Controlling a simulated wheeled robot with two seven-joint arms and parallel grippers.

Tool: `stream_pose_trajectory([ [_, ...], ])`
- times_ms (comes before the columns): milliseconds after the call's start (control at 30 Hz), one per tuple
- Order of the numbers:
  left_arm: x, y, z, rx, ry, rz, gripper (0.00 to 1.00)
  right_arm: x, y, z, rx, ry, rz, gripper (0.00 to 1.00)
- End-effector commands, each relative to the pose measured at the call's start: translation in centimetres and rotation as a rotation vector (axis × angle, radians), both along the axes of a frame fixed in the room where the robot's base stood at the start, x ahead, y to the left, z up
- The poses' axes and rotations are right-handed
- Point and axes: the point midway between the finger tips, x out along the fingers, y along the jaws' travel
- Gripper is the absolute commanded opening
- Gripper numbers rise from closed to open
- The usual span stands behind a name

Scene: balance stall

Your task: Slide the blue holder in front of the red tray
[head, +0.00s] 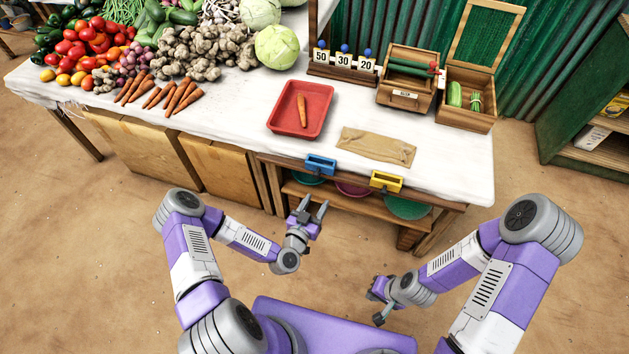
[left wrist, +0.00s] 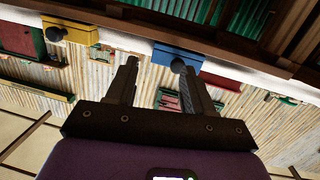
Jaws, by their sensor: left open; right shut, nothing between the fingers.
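The blue holder (head: 321,164) sits on the rail along the table's front edge, a little right of the red tray (head: 284,121). The tray lies on the white cloth with one carrot (head: 302,110) in it. My left gripper (head: 313,207) is open and empty, in front of and below the blue holder, apart from it. In the left wrist view the blue holder (left wrist: 190,58), with its dark knob (left wrist: 177,65), shows beyond the open fingers (left wrist: 160,68), nearer the right finger. My right gripper (head: 375,304) is shut and empty, low at the right.
A yellow holder (head: 386,181) sits on the same rail to the right; the rail between them is clear. A brown paper bag (head: 377,146) lies on the cloth behind. Coloured bowls (head: 408,208) stand on the shelf below. Wooden boxes (head: 407,92) stand at the back right.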

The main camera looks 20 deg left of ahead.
Motion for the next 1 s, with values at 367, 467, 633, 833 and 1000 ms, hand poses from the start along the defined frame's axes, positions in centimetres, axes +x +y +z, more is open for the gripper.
stream_pose_trajectory([
  [367,3.6,2.5,1.4,0.052,-0.121,0.119,0.52,0.0,0.0,-1.0,0.0,-0.001,0.0,0.0],
  [467,5.3,2.5,1.3,0.053,-0.12,0.119,0.52,0.0,0.0,-1.5,0.0,-0.001,0.0,0.0],
  [633,7.3,2.3,1.3,0.052,-0.117,0.116,0.52,0.0,0.0,-1.9,0.0,-0.001,0.0,0.0],
  [833,8.1,2.3,1.4,0.05,-0.114,0.115,0.52,0.0,0.0,-2.1,0.0,-0.001,0.0,0.0],
  [1000,8.1,2.3,1.4,0.05,-0.114,0.115,0.52,0.0,0.0,-2.0,0.0,-0.001,0.0,0.0],
])
